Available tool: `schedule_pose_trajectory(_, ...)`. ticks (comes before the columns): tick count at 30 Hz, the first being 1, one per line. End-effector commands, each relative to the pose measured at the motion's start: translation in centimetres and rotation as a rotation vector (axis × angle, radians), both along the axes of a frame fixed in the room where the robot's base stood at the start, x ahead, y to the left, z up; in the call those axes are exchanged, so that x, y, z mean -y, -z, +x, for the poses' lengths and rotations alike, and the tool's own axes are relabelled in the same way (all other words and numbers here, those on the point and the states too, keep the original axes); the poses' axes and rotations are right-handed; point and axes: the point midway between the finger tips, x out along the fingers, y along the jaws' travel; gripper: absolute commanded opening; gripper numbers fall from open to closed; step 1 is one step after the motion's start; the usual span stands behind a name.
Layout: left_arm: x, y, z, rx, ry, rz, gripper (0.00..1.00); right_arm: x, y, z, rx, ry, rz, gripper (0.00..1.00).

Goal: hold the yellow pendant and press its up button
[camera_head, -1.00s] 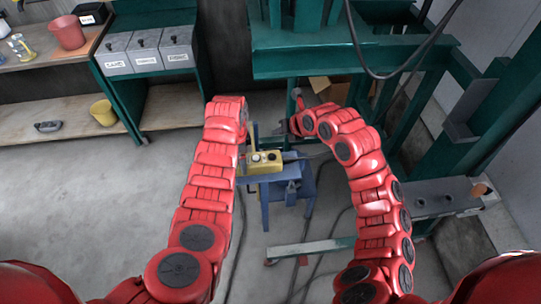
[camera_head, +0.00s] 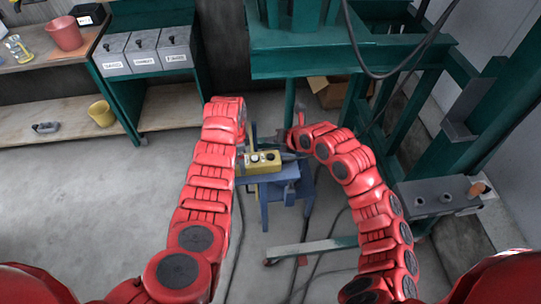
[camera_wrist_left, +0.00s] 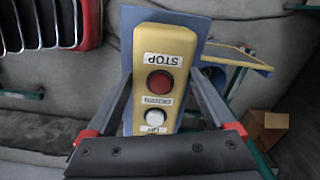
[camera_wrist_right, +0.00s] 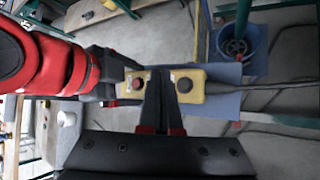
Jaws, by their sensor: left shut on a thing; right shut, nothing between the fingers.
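My left gripper (camera_wrist_left: 158,100) is shut on the pendant, one finger along each side. In the left wrist view, the pendant's face shows a red STOP button (camera_wrist_left: 160,81) and a white button (camera_wrist_left: 155,116) beside a partly hidden label. The labels appear upside down. Contact cannot be told; the fingers hide the middle.
A green press frame (camera_head: 330,60) stands at the back. Cables hang from above and run over the floor. A shelf with grey bins (camera_head: 146,50) is at the back left. Floor at left is clear.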

Motion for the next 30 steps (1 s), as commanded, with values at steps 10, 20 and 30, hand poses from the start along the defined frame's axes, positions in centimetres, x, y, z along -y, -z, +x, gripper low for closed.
schedule_pose_trajectory(10, 0.0, 0.0, 0.0, 0.001, 0.0, 0.0, 0.03, 0.0, 4.4, 0.0, -0.001, 0.0, -0.001, 0.0)
schedule_pose_trajectory(20, 0.0, 0.0, 0.0, 0.001, 0.0, 0.0, 0.03, 0.1, 5.6, 0.0, -0.002, 0.0, -0.003, 0.0)
schedule_pose_trajectory(30, 0.0, 0.0, 0.0, 0.001, 0.0, 0.0, 0.03, 0.1, 5.5, 0.0, -0.001, 0.001, -0.002, 0.0)
